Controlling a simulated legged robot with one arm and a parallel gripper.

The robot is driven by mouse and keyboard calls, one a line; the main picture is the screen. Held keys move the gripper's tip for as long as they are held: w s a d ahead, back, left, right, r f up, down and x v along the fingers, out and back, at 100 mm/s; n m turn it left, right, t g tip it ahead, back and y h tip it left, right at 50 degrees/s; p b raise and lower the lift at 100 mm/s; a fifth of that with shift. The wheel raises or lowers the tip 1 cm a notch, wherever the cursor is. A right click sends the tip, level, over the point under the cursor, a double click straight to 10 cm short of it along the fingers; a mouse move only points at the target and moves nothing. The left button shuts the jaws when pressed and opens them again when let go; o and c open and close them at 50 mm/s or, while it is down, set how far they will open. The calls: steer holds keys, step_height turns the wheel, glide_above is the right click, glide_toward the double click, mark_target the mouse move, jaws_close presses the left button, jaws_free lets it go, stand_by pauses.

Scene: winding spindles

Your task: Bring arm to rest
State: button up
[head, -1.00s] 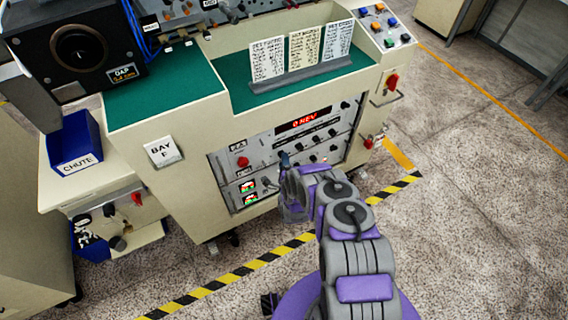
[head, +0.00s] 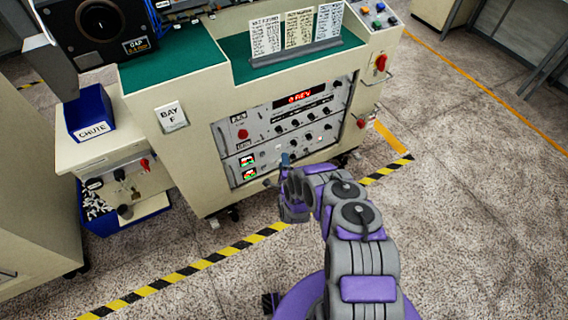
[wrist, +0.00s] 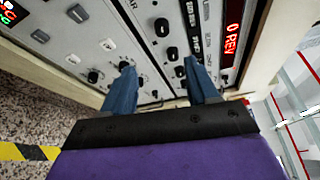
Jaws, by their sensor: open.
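My purple and grey arm reaches out from the bottom of the head view. My gripper (head: 285,160) is in front of the control panel (head: 318,140) of the bay F bench. In the wrist view my gripper (wrist: 158,88) shows two blue fingers spread apart with nothing between them. The panel's black knobs (wrist: 162,27) lie beyond the fingertips. Whether the fingers touch the panel cannot be told, but a gap seems to show in the head view.
A blue CHUTE bin (head: 90,112) stands on a side unit at left. Yellow-black tape (head: 215,258) crosses the floor. Open floor (head: 470,200) lies to the right.

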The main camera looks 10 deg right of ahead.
stand_by(0.3)
